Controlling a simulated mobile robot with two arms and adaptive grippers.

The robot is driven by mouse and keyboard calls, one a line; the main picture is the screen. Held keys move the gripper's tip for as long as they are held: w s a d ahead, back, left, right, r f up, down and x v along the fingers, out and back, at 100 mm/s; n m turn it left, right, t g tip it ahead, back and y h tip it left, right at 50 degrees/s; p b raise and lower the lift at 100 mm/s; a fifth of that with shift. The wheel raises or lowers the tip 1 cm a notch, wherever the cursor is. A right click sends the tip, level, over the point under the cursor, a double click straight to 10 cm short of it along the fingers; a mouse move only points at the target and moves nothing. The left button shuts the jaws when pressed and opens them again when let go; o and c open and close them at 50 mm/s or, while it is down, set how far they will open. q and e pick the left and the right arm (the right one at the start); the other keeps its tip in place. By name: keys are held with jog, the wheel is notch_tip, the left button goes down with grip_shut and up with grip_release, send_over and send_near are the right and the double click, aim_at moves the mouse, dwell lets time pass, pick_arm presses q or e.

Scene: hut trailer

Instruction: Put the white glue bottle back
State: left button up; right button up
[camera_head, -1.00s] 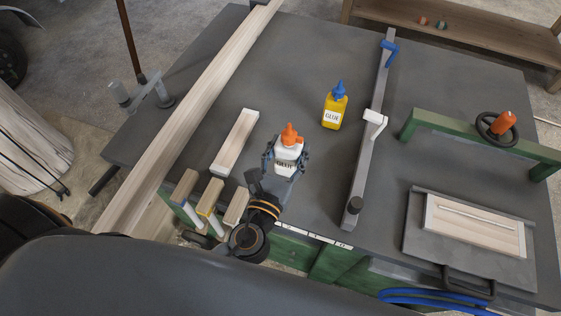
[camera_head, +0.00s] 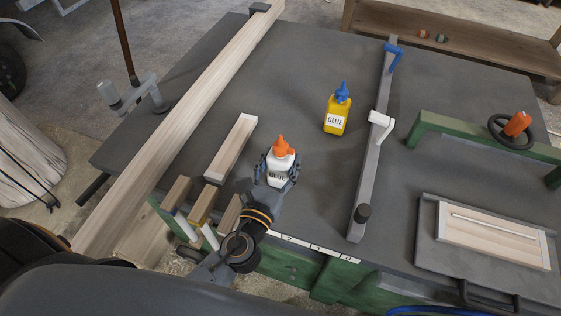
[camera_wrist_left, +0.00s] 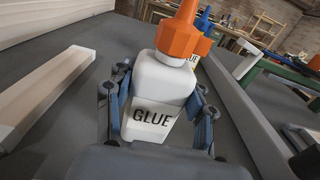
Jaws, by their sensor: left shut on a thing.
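The white glue bottle (camera_head: 281,165) has an orange cap and a GLUE label. My left gripper (camera_head: 280,172) is shut on it, with a finger on either side of its body, near the front edge of the dark workbench top (camera_head: 310,60). In the left wrist view the bottle (camera_wrist_left: 160,85) stands upright between the fingers, label toward me. Its base is hidden, so I cannot tell whether it touches the bench. A yellow glue bottle (camera_head: 336,113) with a blue cap stands farther back and to the right. My right gripper does not show.
A long wooden beam (camera_head: 185,120) crosses the bench's left side. A short wood strip (camera_head: 231,148) lies left of the bottle. A metal bar clamp (camera_head: 373,160) lies to the right. Beyond it are a green frame (camera_head: 470,133) and a wooden panel (camera_head: 490,238).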

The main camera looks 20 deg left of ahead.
pick_arm(q)
jog(key=shift+f, duration=0.1)
jog(key=o, duration=1.6)
jog(key=shift+s, duration=0.25)
jog(key=s+b, duration=0.3)
jog(key=s, duration=0.7)
jog(key=shift+s+a+b, duration=0.15)
jog(key=shift+s+b, duration=0.15)
jog(key=shift+b, duration=0.05)
jog(key=shift+s, duration=0.45)
